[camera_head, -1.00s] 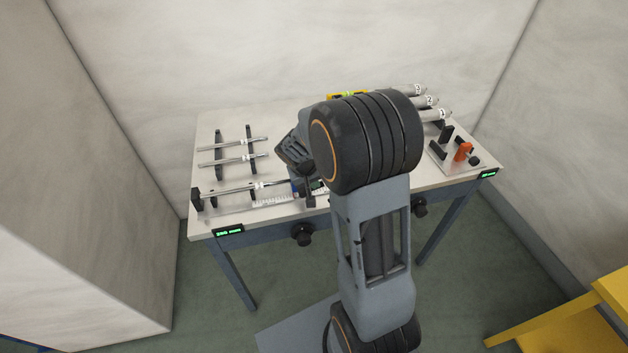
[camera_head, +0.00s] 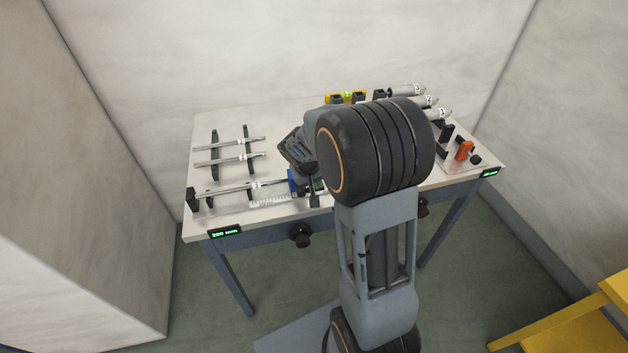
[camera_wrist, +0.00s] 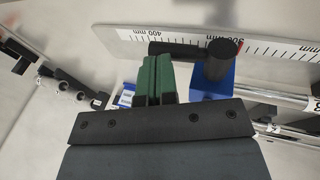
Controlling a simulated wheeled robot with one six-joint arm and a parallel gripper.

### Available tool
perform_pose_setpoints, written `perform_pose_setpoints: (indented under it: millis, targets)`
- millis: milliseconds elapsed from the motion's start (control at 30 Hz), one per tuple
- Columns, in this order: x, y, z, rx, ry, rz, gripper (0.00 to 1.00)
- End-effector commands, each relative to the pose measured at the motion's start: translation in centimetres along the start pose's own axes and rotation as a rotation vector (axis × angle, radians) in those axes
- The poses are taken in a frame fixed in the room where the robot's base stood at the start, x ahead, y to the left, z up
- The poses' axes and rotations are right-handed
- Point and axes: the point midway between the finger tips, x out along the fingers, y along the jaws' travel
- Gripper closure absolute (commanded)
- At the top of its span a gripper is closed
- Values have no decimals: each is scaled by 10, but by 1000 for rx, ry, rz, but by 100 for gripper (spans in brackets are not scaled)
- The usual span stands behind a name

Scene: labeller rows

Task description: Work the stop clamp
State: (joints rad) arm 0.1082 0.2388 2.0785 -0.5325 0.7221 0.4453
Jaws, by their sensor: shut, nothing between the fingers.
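The stop clamp is a blue block with a black round knob (camera_wrist: 221,55) and a black lever that sticks out to the left in the wrist view. Its blue body (camera_wrist: 212,82) sits beside a white ruler strip, near the 300 mm mark. In the head view the blue block (camera_head: 292,181) shows at the table's front, partly hidden by my arm. My gripper (camera_wrist: 157,65) has green fingers, shut and empty. Its fingertips are just left of the knob, close to the lever; I cannot tell whether they touch it.
The ruler (camera_wrist: 270,45) and a metal rod run along the table front. More rods lie on black rests (camera_head: 214,160) at the left. An orange part (camera_head: 464,150) and several labelled cylinders (camera_head: 437,113) stand at the right. A green-lit display (camera_head: 225,232) is on the front edge.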

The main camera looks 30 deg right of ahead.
Motion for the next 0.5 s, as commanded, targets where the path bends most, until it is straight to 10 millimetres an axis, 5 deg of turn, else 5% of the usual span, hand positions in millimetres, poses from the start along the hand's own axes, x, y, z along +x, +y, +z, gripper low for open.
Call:
perform_pose_setpoints:
  millis: [500]
  targets:
    - [-91, 28, -2, 3, 5, 0, 100]
